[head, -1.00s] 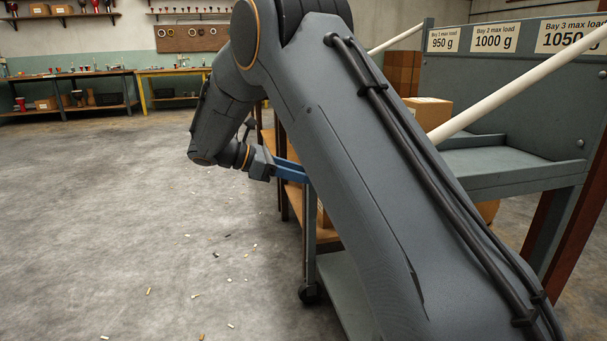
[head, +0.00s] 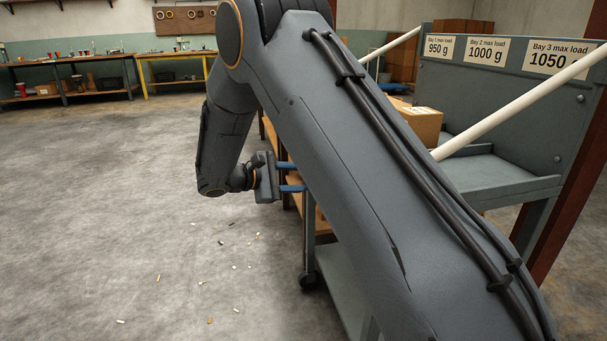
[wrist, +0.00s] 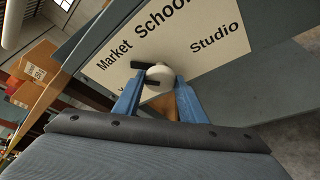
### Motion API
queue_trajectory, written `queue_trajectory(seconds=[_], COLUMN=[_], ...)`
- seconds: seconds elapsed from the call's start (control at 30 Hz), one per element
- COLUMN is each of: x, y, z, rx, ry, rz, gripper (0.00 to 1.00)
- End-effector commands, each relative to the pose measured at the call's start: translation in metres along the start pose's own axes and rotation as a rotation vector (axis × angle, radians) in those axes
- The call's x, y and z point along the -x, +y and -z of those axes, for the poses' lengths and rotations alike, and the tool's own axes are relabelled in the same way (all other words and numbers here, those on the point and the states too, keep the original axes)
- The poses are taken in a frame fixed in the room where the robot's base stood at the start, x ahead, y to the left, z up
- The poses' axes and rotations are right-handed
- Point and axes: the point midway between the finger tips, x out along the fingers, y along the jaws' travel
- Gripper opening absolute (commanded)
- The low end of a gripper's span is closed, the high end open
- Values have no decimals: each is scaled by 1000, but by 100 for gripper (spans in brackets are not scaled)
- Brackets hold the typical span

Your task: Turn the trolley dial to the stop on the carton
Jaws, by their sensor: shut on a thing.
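The dial (wrist: 160,78) is a pale round knob with dark bar-like parts on a cream panel (wrist: 205,30) in the wrist view. The panel reads Market, School and Studio; another word at the lower left is partly hidden. In the head view my gripper (head: 290,177) is at the trolley's side (head: 310,235), and my arm hides the dial. A carton (head: 422,126) shows right of my arm; its label is unreadable.
More cartons (wrist: 32,72) show at left in the wrist view, one with a small label. A grey bay rack (head: 470,90) with load signs and a pale slanting rail (head: 520,105) stands at right. The floor at left is open, with small litter.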

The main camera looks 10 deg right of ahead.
Motion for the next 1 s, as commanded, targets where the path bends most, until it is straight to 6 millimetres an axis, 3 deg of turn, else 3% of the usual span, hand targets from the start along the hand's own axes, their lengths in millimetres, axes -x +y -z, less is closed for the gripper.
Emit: queue_trajectory(seconds=[0.4, 0.97, 1.0], x=[0, 0, 0], y=[-2, -2, -2], z=[0, 0, 0], rx=[-186, -216, -216], ry=[-1, -1, -1], rz=[-76, -89, -89], gripper=[15, 15, 39])
